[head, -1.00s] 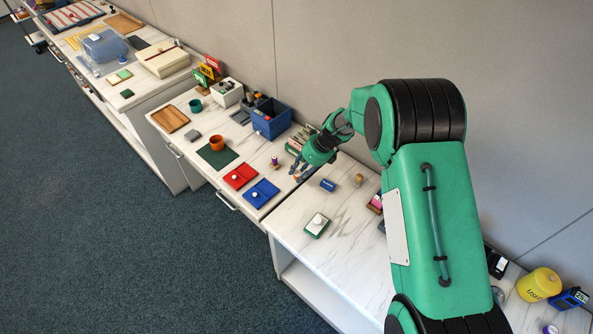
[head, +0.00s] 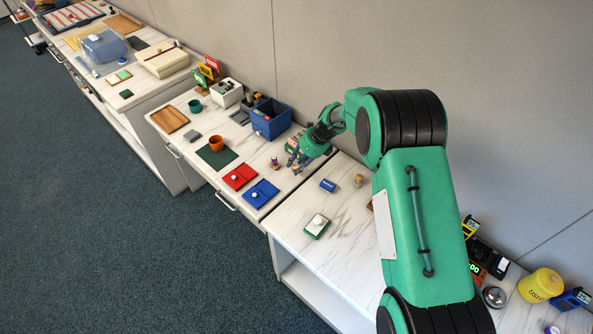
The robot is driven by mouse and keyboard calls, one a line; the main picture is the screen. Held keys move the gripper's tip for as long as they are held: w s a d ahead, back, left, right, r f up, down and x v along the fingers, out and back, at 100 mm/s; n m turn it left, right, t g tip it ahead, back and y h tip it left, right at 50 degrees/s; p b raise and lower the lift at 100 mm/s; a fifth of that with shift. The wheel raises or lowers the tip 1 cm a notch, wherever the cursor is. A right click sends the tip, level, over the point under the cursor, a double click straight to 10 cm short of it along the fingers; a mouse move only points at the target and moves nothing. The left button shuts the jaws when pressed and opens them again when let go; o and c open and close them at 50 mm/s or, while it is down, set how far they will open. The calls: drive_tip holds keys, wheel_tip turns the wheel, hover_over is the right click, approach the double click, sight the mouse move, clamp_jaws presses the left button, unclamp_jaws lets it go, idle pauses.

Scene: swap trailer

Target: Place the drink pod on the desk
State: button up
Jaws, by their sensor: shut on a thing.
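My gripper (head: 298,164) is at the right end of the desk (head: 222,181), the white marbled unit with drawer handles. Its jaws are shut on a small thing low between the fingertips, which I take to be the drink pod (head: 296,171). Little of it shows, and its shape is unclear. I cannot tell whether it touches the desk top. A small purple and tan piece (head: 274,163) stands on the desk just left of my fingers.
Near my gripper are a blue bin (head: 271,122), a blue tray (head: 261,194) and a red tray (head: 240,177). An orange cup (head: 216,143) stands on a dark green mat (head: 209,158). A blue block (head: 328,185) lies on the lower counter to the right.

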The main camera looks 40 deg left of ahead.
drive_tip(key=shift+f, duration=1.45)
drive_tip(key=shift+f, duration=0.1)
drive_tip(key=o, duration=0.8)
drive_tip(key=shift+v, duration=0.75)
drive_tip(key=p+v, duration=0.1)
drive_tip(key=v, duration=0.9)
drive_tip(key=shift+d+r, duration=0.15)
drive_tip(key=shift+r, duration=0.15)
drive_tip(key=shift+r, duration=0.1)
